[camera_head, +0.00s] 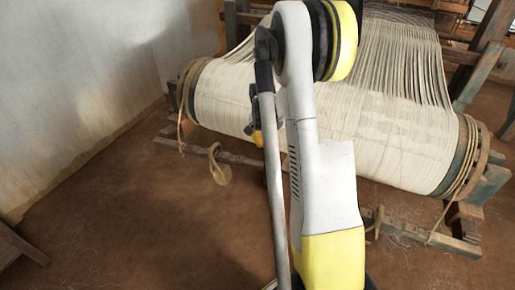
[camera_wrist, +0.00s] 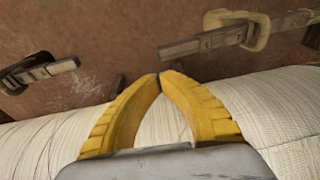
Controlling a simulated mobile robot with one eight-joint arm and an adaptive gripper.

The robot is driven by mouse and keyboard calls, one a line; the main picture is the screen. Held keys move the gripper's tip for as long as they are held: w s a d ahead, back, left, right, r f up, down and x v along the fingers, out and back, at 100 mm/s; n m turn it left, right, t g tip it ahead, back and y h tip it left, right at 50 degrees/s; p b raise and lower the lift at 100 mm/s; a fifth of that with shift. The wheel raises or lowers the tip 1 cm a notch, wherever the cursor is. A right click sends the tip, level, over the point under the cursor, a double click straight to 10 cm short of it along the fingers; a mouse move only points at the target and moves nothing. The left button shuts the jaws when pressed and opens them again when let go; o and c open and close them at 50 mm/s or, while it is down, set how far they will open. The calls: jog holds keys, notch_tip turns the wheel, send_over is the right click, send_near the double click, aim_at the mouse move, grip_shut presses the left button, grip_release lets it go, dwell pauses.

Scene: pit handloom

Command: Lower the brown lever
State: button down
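No part is clearly recognisable as the brown lever. Brown wooden bars lie low in front of the cloth roll, a left one (camera_head: 240,159) and a right one (camera_head: 410,230) in the head view; my arm hides the middle between them. In the wrist view, bar ends show at upper right (camera_wrist: 208,42) and left (camera_wrist: 48,70), apart from the fingers. My gripper (camera_wrist: 160,75) has yellow fingers whose tips meet, with nothing seen between them. It is over the roll's near edge; in the head view only a bit of yellow finger (camera_head: 257,138) shows beside my arm.
The large cream warp roll (camera_head: 390,145) fills the space below and behind my gripper. A pale loop (camera_head: 219,168) hangs on the left bar. A plaster wall (camera_head: 80,80) stands at left. The brown earth floor (camera_head: 130,230) in front is mostly clear.

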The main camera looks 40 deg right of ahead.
aim_at(264, 165)
jog(key=f+b, duration=0.1)
jog(key=f, duration=0.3)
jog(key=w+d+f+b, duration=0.1)
jog(key=f+b, duration=0.1)
jog(key=f, duration=0.2)
jog(key=d+f+b, duration=0.1)
jog(key=f+b, duration=0.1)
jog(key=f, duration=0.2)
jog(key=shift+w+f, duration=0.25)
